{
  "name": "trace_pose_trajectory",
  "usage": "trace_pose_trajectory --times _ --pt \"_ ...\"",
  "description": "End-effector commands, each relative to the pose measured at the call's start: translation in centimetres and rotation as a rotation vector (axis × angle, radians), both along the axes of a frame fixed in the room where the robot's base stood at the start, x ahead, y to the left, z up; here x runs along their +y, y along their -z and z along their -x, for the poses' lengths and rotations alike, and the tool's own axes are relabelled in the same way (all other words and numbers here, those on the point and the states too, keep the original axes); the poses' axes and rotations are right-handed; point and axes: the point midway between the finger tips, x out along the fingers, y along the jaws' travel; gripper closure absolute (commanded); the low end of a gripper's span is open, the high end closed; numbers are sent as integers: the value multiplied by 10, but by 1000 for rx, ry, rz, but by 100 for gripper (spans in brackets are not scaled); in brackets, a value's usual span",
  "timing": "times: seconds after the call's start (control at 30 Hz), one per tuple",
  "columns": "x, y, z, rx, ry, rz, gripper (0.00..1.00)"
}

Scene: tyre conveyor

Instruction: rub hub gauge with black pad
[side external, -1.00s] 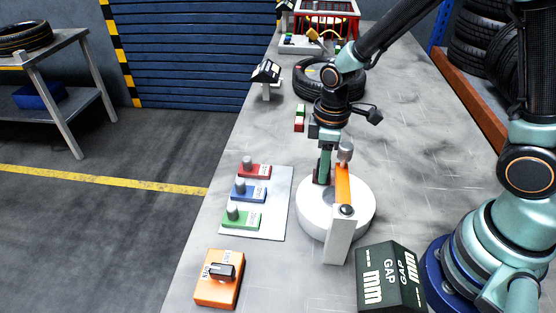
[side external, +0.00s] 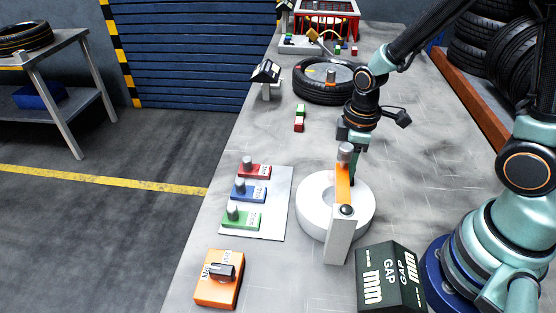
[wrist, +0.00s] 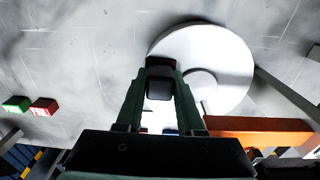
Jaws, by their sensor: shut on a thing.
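The gauge stand is a round white disc (side external: 314,221) with a white post (side external: 339,242) and an orange arm (side external: 343,188) topped by a grey cylinder (side external: 345,152). In the wrist view the disc (wrist: 228,62) and orange arm (wrist: 255,125) lie ahead and to the right. My gripper (side external: 353,176) is over the disc's far side, partly hidden behind the orange arm. In the wrist view my gripper (wrist: 161,75) is shut on a small dark block, apparently the black pad (wrist: 160,86). I cannot tell whether the pad touches the gauge.
A GAP mm display (side external: 389,277) stands near my base. Red, blue and green button blocks sit on a grey plate (side external: 274,218) at left, with an orange switch box (side external: 215,291) in front. A tyre (side external: 311,90) lies farther back. Small red and green blocks (side external: 299,119) lie between.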

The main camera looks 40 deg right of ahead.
Motion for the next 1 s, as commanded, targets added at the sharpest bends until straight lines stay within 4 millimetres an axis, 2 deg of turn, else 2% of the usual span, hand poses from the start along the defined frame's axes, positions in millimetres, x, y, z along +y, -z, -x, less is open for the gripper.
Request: trace_pose_trajectory --times 0.03,0.37,1.0 --pt "-1 5 14 40 -5 2 100" --pt "-2 2 14 41 -1 2 100" --pt "-2 -54 10 25 3 1 100"
